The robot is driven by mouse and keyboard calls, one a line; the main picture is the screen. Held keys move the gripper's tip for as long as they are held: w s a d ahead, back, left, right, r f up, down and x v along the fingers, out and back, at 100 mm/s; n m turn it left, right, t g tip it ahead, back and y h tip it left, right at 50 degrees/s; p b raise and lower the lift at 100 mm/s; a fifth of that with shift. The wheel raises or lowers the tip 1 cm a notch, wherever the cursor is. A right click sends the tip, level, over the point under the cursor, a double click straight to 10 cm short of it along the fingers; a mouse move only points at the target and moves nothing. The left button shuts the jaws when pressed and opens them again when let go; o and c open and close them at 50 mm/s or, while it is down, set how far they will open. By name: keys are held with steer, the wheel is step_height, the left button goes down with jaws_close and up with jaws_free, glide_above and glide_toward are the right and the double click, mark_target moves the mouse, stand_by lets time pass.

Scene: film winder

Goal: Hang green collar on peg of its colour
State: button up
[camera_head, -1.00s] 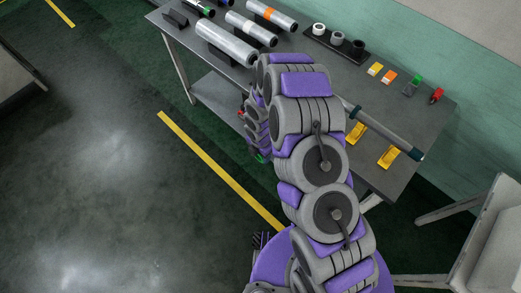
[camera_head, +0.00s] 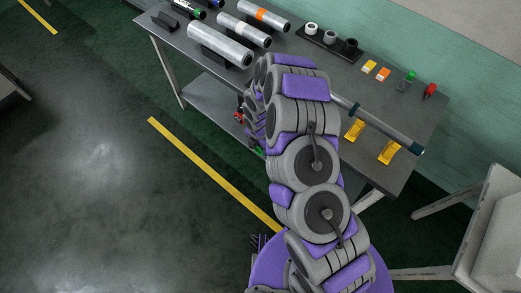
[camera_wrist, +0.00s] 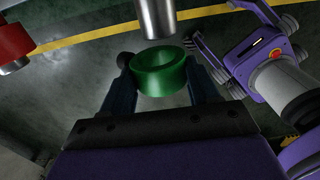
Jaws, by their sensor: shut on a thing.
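The green collar (camera_wrist: 160,72) is a short, thick ring between the two fingers of my gripper (camera_wrist: 163,80) in the wrist view. The gripper is shut on it. A silver cylinder (camera_wrist: 157,18) stands just above the collar with its end close to the ring's opening. I cannot tell whether it touches or enters the ring. A red cylinder with a grey end (camera_wrist: 13,48) is at the upper left of the wrist view. In the head view my arm hides most of the gripper; a small red part (camera_head: 238,117) shows beside it near the table's front edge.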

steer(key=shift+w+a+f, duration=0.1)
steer(key=shift+a, duration=0.25)
steer(key=d, duration=0.3)
steer(key=shift+d+r, duration=0.15)
steer(key=shift+r, duration=0.15)
steer(key=shift+w+a+f+b, duration=0.2)
steer(key=shift+a+b, duration=0.1)
steer(key=shift+a, duration=0.65)
steer(key=shift+w+a+f+b, duration=0.15)
steer(key=shift+a+b, duration=0.1)
steer(key=shift+a, duration=0.65)
steer(key=shift+d+r, duration=0.25)
steer(key=shift+d, duration=0.9)
steer(key=shift+a+f, duration=0.15)
steer(key=shift+a, duration=0.8)
steer(key=shift+s+d, duration=0.2)
steer(key=shift+d, duration=0.3)
steer(key=shift+w+d, duration=0.15)
steer(key=shift+d, duration=0.45)
steer(key=shift+w+a+b, duration=0.25)
steer(key=shift+w+b, duration=0.35)
steer(key=shift+b, duration=0.1)
steer(key=shift+d+r, duration=0.2)
steer(key=shift+d, duration=0.5)
steer(key=shift+c, duration=0.4)
steer(key=shift+s+d, duration=0.1)
